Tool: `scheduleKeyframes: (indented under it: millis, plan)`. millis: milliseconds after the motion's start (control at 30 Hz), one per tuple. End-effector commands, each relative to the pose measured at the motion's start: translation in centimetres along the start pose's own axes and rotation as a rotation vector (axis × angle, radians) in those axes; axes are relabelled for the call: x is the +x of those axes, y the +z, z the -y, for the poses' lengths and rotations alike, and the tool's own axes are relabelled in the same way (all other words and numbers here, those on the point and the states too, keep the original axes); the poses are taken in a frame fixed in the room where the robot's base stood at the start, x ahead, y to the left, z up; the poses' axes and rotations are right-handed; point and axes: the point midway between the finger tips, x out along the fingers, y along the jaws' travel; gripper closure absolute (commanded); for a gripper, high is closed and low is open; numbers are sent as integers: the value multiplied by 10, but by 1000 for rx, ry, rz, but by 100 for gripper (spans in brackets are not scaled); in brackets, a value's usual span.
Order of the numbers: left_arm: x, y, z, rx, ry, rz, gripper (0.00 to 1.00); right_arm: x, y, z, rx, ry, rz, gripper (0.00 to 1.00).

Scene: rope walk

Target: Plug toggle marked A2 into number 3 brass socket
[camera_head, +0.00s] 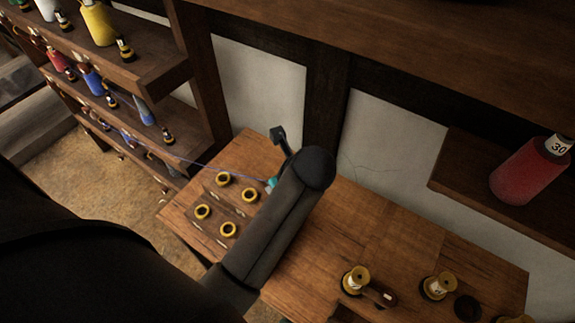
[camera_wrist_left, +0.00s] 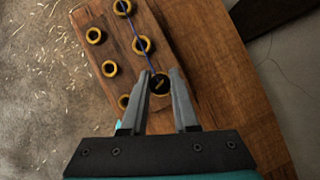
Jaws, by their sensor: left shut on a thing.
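My left gripper (camera_wrist_left: 159,79) is shut on a dark, round-ended toggle (camera_wrist_left: 159,85) with a small gold mark, tied to a blue cord (camera_wrist_left: 137,38). The cord also shows in the head view (camera_head: 215,167). The wooden socket board (camera_wrist_left: 80,19) carries several brass sockets, such as one ring (camera_wrist_left: 142,45) just beyond the toggle. The board also shows in the head view (camera_head: 213,190). The toggle is over the board's right row; I cannot tell whether it is above or inside a socket. The A2 mark and socket numbers are not readable. In the head view my arm hides the fingertips.
A shelf rack (camera_head: 160,78) with coloured bobbins stands at the left. Brass-coloured spools (camera_head: 355,281) stand on the table (camera_head: 370,228) at the right. A red bottle-shaped bobbin (camera_head: 527,173) marked 30 sits on the right shelf. The middle of the table is clear.

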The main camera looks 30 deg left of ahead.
Motion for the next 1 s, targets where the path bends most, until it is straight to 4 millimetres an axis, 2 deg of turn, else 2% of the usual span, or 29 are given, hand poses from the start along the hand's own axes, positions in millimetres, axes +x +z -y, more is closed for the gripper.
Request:
scheduleKeyframes:
  millis: [100, 300, 600, 1000]
  plan:
    - [5, -3, 0, 1, 2, 0, 100, -1, 22, 3, 0, -4, 35, 0]
    - [21, -12, 0, 2, 3, -1, 100, -3, 36, 6, 1, -7, 58, 0]
    - [45, -25, 0, 1, 2, 1, 100, -2, 28, 4, 1, -6, 45, 0]
    - [50, -29, 0, 0, 0, 1, 100, -2, 23, 4, 1, -5, 36, 0]
